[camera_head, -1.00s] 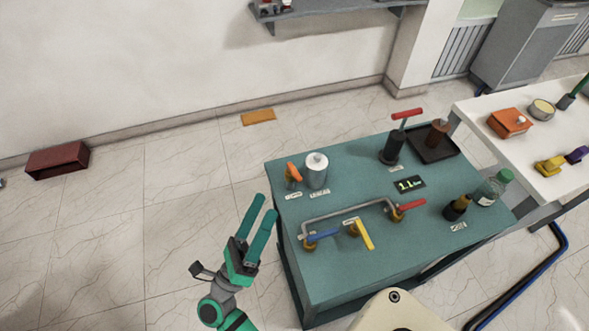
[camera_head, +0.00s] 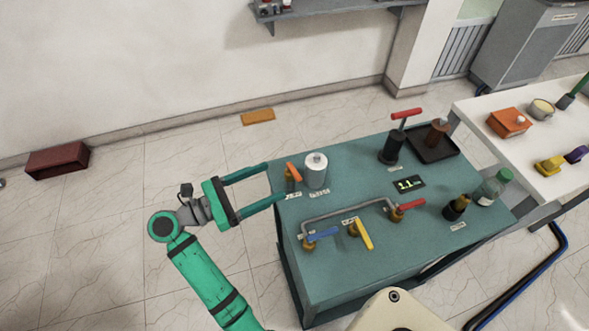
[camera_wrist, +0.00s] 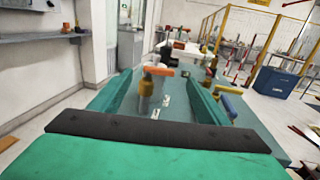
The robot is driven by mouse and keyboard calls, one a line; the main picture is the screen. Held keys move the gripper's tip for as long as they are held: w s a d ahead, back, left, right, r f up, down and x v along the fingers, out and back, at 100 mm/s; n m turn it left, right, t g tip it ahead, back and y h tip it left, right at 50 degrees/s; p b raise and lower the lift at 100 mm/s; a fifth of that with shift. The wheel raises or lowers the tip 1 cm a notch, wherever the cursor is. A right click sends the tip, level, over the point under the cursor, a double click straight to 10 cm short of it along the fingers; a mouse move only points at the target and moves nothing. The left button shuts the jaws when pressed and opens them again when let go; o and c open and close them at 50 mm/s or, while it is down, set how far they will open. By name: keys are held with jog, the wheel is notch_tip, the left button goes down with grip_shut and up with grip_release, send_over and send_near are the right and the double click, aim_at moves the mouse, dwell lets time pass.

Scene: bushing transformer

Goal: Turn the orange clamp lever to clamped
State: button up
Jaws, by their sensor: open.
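The orange clamp lever (camera_head: 294,172) sits on a brass-coloured post near the left edge of the teal table (camera_head: 335,275), left of a white cylinder (camera_head: 316,172). In the wrist view the orange lever (camera_wrist: 159,71) points right from the top of its post, with the post between my two fingers. My gripper (camera_head: 278,182) is open, its fingers pointing right towards the lever from the table's left edge. In the wrist view my gripper (camera_wrist: 165,95) has a finger on each side of the lever, with nothing held. I cannot tell whether a finger touches it.
A blue lever (camera_head: 323,235), a yellow lever (camera_head: 365,235) and a red lever (camera_head: 411,204) stand along a grey pipe nearer the table's front. A black pump with a red handle (camera_head: 407,113) and a dark tray (camera_head: 435,152) are at the back.

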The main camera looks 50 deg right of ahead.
aim_at(291, 171)
jog(key=x, duration=0.8)
jog(key=shift+d, duration=0.3)
jog(key=c, duration=1.1)
